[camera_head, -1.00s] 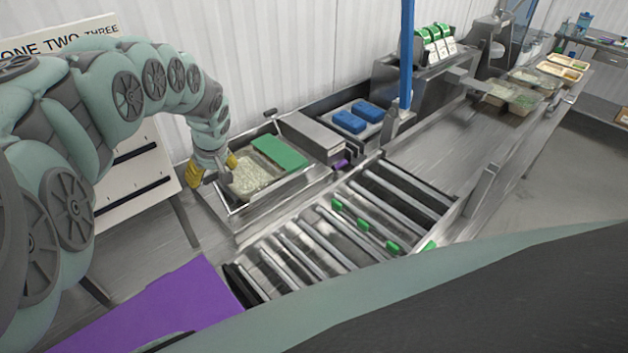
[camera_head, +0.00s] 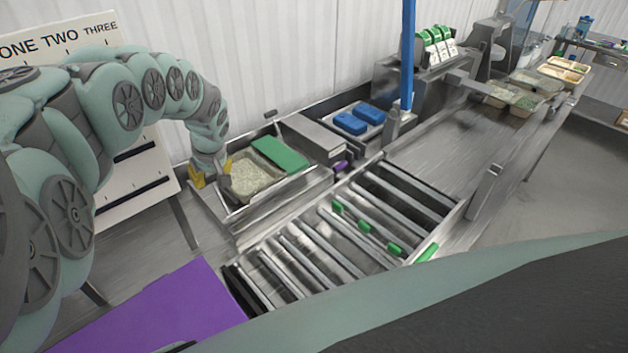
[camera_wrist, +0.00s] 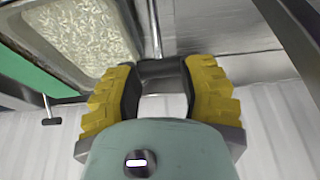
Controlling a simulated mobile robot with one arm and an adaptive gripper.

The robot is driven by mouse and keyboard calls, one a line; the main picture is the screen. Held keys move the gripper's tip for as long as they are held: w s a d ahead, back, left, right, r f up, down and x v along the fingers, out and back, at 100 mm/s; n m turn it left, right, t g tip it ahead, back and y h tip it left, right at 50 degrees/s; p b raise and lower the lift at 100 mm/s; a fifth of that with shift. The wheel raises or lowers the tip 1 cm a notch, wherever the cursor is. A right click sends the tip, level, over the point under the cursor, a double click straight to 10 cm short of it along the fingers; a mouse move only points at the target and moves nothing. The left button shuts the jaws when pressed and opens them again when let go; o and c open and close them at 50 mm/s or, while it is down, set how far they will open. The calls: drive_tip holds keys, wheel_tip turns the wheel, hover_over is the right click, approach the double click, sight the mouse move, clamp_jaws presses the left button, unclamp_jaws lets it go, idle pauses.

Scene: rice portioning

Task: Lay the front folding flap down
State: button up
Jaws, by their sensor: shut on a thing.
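A tan tray of rice (camera_head: 258,180) sits in a metal station, with a green panel (camera_head: 280,155) over its far right end. My gripper (camera_head: 212,176), with yellow fingers, is at the left end of the rice tray. In the wrist view my gripper (camera_wrist: 160,90) is shut on a dark grip bar (camera_wrist: 160,68) joined to a thin metal rod (camera_wrist: 155,28). The rice tray (camera_wrist: 85,30) shows beside it at upper left. A similar dark T-shaped handle (camera_wrist: 50,115) stands free at the left. I cannot tell which part is the front folding flap.
A roller conveyor (camera_head: 330,235) with green pieces lies right of the station. A purple surface (camera_head: 160,310) is in front. A metal box (camera_head: 312,135) and blue blocks (camera_head: 350,123) stand behind. A white sign board (camera_head: 140,180) is at the left.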

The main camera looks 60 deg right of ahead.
drive_tip(key=shift+s+r+p, duration=0.25)
drive_tip(key=shift+r+p, duration=0.05)
drive_tip(key=shift+p, duration=0.15)
drive_tip(key=shift+c, duration=0.6)
drive_tip(key=shift+s+a+r+p, duration=0.15)
drive_tip(key=shift+s+r+p, duration=0.1)
drive_tip(key=shift+s+p, duration=0.3)
drive_tip(key=shift+c, duration=1.4)
drive_tip(key=shift+s+a+r+p, duration=0.2)
drive_tip(key=shift+s+p, duration=0.1)
drive_tip(key=shift+s, duration=0.5)
drive_tip(key=shift+s+a+r+p, duration=0.15)
drive_tip(key=shift+s+p, duration=0.1)
drive_tip(key=shift+s, duration=0.55)
drive_tip(key=shift+s, duration=0.15)
drive_tip(key=shift+s+a+f, duration=0.1)
drive_tip(key=shift+s+a, duration=0.1)
drive_tip(key=shift+s, duration=0.35)
drive_tip(key=shift+s+a+f, duration=0.1)
drive_tip(key=shift+s+a, duration=0.1)
drive_tip(key=shift+s, duration=0.3)
